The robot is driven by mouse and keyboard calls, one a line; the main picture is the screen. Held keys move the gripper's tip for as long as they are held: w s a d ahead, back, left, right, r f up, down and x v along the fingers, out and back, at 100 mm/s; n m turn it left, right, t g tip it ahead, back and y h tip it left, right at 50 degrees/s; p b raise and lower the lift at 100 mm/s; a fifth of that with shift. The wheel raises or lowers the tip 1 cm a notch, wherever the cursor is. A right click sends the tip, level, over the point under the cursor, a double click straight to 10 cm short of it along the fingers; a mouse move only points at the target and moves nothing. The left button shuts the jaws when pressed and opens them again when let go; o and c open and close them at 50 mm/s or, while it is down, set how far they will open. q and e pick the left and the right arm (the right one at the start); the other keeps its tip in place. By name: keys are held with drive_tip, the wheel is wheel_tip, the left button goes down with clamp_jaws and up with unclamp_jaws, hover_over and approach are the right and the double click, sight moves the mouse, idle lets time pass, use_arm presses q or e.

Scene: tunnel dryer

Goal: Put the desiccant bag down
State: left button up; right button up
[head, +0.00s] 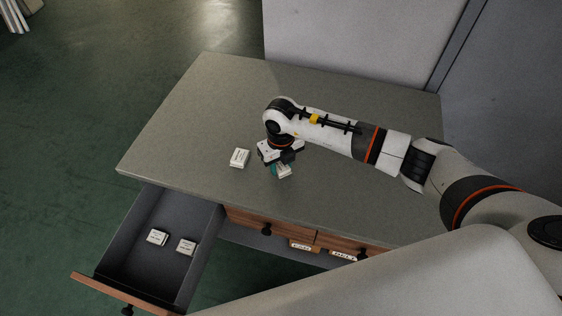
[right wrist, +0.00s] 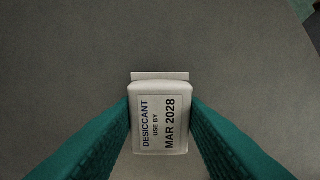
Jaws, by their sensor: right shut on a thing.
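A white desiccant bag (right wrist: 160,118) labelled "DESICCANT USE BY MAR 2028" sits between the teal fingers of my right gripper (right wrist: 160,140) in the right wrist view. In the head view my right gripper (head: 279,168) is over the grey tabletop (head: 190,110) with the held bag (head: 284,172) under it. The gripper is shut on this bag. I cannot tell whether the bag touches the tabletop. Another white bag (head: 239,158) lies on the table just left of the gripper. My left gripper is not in view.
An open drawer (head: 186,209) at the front left holds two white bags, one on the left (head: 157,237) and one on the right (head: 187,247). Closed wooden drawers (head: 255,220) with knobs and labels are to its right. The left part of the tabletop is clear.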

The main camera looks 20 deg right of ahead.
sight(281, 166)
drive_tip(key=shift+f, duration=0.15)
drive_tip(key=o, duration=1)
drive_tip(key=shift+r, duration=0.3)
wheel_tip(281, 166, up, 12)
drive_tip(key=shift+f+b, duration=0.1)
drive_tip(key=shift+b, duration=1.15)
drive_tip(key=shift+f, duration=0.1)
